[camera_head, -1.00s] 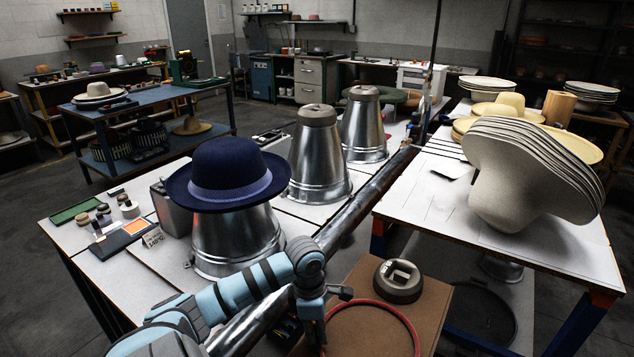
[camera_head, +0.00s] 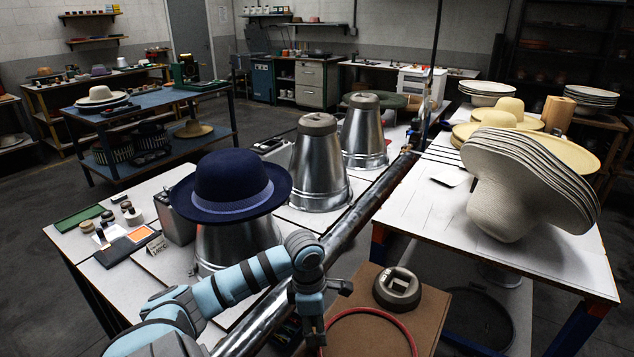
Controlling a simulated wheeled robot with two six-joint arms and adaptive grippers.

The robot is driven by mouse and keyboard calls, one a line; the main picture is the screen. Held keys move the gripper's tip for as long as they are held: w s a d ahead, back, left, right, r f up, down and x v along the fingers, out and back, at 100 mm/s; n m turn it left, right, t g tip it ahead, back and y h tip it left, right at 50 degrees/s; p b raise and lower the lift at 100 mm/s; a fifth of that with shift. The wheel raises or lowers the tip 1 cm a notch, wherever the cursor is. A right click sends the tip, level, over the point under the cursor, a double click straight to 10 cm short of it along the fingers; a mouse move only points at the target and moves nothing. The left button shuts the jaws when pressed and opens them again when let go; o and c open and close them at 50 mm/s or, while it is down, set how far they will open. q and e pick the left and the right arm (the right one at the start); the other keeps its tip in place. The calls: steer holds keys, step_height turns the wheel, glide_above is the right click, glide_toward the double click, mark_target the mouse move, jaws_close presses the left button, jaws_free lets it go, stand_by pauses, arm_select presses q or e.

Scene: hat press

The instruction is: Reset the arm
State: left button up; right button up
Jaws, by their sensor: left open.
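My left arm (camera_head: 240,281) comes in from the bottom left. Its gripper (camera_head: 312,338) points down beside the front metal cone and over the near-left edge of the cardboard box. The gripper is open and holds nothing that I can see; its fingertips are partly cut off or dark. The navy hat (camera_head: 228,177) with a lighter blue band rests on the front metal cone (camera_head: 237,243). My right gripper is not in view.
A red ring (camera_head: 368,312) and a grey round block (camera_head: 398,289) lie on the cardboard box (camera_head: 430,312). A long metal pipe (camera_head: 345,226) runs diagonally behind the arm. Two bare cones (camera_head: 319,170) stand behind the hat. Stacked pale hats (camera_head: 520,185) sit on the right table.

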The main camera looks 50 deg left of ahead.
arm_select(q)
steer(key=shift+r+p, duration=0.75)
steer(key=shift+r, duration=0.65)
